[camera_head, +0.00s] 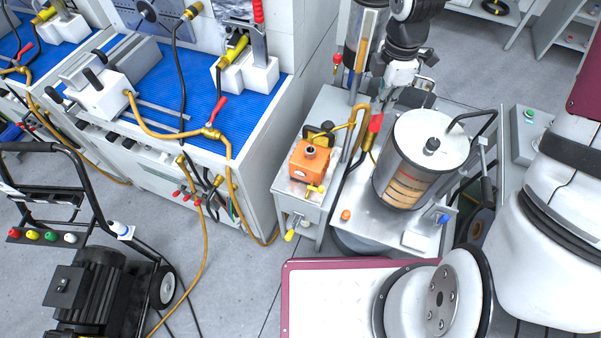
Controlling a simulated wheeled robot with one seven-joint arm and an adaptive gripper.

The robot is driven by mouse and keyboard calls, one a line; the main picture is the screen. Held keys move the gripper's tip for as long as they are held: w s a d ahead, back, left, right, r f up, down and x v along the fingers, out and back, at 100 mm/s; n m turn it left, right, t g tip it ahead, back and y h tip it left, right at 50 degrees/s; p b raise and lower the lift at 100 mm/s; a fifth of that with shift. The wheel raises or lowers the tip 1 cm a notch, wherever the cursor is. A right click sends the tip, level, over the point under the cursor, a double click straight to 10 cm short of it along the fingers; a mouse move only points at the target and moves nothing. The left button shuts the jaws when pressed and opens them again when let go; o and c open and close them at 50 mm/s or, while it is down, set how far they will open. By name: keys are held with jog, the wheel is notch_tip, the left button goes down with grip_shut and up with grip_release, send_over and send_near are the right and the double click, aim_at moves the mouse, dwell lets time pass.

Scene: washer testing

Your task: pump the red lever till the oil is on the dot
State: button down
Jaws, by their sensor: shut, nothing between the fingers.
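A red handle (376,123) stands on a brass fitting at the cart, left of a clear cylinder. Another red-topped upright lever (258,12) stands on a white block on the blue bench; I cannot tell which is the task's lever. The clear cylinder (388,178) has a metal lid and amber bands low inside, perhaps the oil. I cannot make out the oil level or a dot.
An orange pump box (309,161) with yellow fittings sits left of the cart. A blue-topped bench (160,75) with hoses lies left. A black wheeled machine (90,290) stands lower left.

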jog(key=shift+f+b, duration=1.5)
jog(key=shift+f, duration=4.9)
notch_tip(320, 180, up, 13)
jog(key=p, duration=0.3)
jog(key=shift+f, duration=0.15)
jog(key=shift+f+b, duration=1.65)
jog(key=shift+f, duration=4.7)
jog(key=shift+r+p, duration=1.65)
jog(key=shift+r, duration=4.95)
